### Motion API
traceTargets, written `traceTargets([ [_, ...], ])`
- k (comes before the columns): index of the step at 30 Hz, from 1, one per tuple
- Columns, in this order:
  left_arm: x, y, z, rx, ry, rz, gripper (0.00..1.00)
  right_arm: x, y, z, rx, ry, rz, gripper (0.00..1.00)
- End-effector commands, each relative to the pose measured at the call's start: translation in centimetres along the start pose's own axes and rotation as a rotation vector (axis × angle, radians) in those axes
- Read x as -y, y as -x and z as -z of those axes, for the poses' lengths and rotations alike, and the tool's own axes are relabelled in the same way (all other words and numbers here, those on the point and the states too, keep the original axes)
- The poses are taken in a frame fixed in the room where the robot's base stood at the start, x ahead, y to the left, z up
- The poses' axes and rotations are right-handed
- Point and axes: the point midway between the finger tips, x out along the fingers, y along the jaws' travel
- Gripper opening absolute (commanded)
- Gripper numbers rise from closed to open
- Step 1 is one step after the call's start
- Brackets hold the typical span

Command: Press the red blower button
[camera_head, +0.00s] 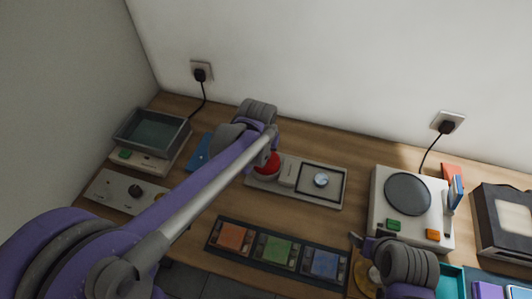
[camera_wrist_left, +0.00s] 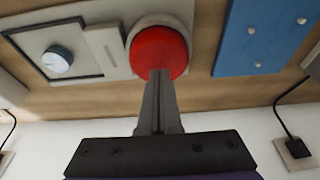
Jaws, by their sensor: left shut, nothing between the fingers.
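The red blower button (camera_head: 267,164) is a round dome on a light panel, partly hidden by my left arm in the head view. It shows large in the left wrist view (camera_wrist_left: 158,47), in a pale round collar. My left gripper (camera_wrist_left: 160,74) is shut and empty. Its fingertips overlap the button's lower part in that view; I cannot tell whether they touch it. In the head view my left wrist hides the fingertips. My right gripper (camera_head: 365,258) is at the lower right, away from the button; its finger opening is unclear.
A panel with a knob (camera_head: 321,180) adjoins the button. A blue plate (camera_wrist_left: 262,35) lies beside it. A tray with coloured blocks (camera_head: 278,251) is in front. A hotplate (camera_head: 408,193) stands to the right, a grey bin (camera_head: 152,132) to the left. The wall is behind.

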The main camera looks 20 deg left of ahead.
Motion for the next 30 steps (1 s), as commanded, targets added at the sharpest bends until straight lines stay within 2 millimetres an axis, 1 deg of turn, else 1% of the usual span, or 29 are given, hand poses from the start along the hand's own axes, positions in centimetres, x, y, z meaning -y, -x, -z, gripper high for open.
traceTargets([
  [3,0.0,-0.6,-0.2,0.0,0.0,0.0,0.0,0.0,0.0,0.0,0.0,0.0,0.0,0.84],
  [14,0.0,-0.8,-0.2,0.0,0.0,0.0,0.0,0.0,-0.1,-0.1,0.001,0.0,0.0,0.84],
  [19,0.0,-2.5,-0.9,0.004,0.0,0.0,0.0,0.0,-1.3,-1.6,0.014,0.0,0.0,0.84],
  [21,0.0,-2.9,-1.0,0.003,0.0,0.0,0.0,0.0,-1.5,-1.9,0.017,0.0,0.0,0.84],
  [30,0.0,-2.7,-0.9,0.003,0.0,0.0,0.0,0.0,-1.3,-1.6,0.015,0.0,0.0,0.84],
])
